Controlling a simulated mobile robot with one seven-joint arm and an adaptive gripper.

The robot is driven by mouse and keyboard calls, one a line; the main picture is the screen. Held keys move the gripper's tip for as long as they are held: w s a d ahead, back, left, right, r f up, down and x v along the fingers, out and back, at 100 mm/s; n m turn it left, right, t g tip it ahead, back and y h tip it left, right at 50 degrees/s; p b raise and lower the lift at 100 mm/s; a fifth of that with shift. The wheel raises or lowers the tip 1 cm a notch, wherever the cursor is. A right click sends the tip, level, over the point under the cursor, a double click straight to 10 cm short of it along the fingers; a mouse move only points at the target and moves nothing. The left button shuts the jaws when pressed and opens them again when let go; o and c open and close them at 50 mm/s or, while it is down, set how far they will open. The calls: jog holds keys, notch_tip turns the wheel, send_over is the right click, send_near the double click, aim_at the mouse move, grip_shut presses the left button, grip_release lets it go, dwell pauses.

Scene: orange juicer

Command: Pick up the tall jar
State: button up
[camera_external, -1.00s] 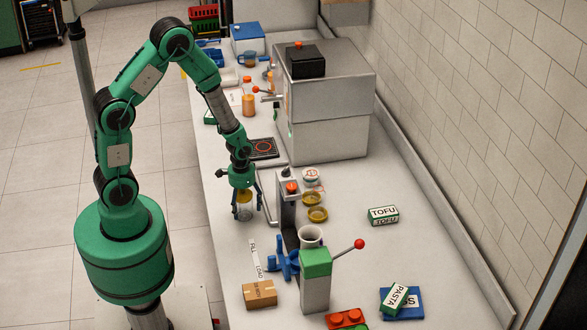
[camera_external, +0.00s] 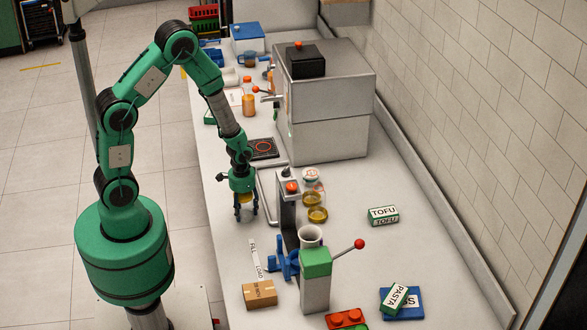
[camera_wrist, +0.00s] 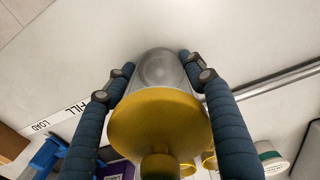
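The tall jar has a clear body and a round yellow lid. In the wrist view the jar (camera_wrist: 160,112) stands between my two blue fingers, its lid nearest the camera and its clear body beyond. My gripper (camera_wrist: 158,70) has one finger on each side of it, close to the lid's edges. Whether the fingertips press on the glass cannot be told. In the external view the jar's lid (camera_external: 244,197) shows under my gripper (camera_external: 246,213) near the left counter edge; the fingers partly hide the body. The jar looks upright.
A cardboard box (camera_external: 259,295) lies in front. A big grey machine (camera_external: 328,128) stands behind.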

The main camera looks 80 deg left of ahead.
aim_at(242, 202)
jog(key=c, duration=0.3)
jog(key=shift+r, duration=0.1)
jog(key=shift+c, duration=0.2)
jog(key=shift+r, duration=0.5)
jog(key=r, duration=0.1)
jog(key=r+p, duration=0.1)
jog(key=shift+s+r, duration=0.3)
jog(key=s+d+r+p, duration=0.1)
jog(key=s+d, duration=0.3)
jog(key=s, duration=1)
jog(key=shift+s+d, duration=0.2)
jog(key=shift+s, duration=0.2)
